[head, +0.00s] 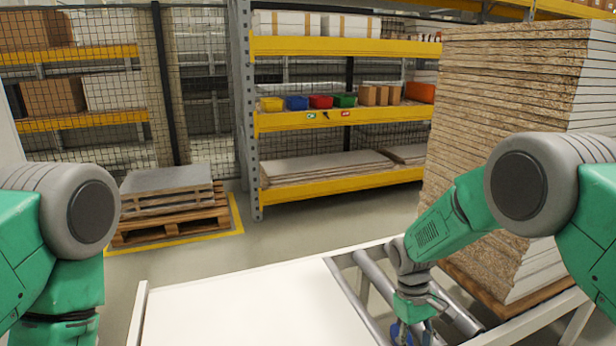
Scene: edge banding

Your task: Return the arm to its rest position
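My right arm (440,228) is green and grey and reaches down from the right, over the roller section of the white table. Its wrist (414,303) is at the bottom edge of the head view, and the fingers of my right gripper are not clearly visible. A small blue part (400,332) shows beside the wrist, and I cannot tell what it belongs to. My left arm (62,240) hangs at the left edge, bent downward, and its gripper is outside the picture.
The white table top (240,308) is bare where it shows, with metal rollers (360,285) at its right. A tall stack of boards (510,130) stands close behind at right. A pallet with grey boards (168,190) and yellow shelving (340,120) stand further back.

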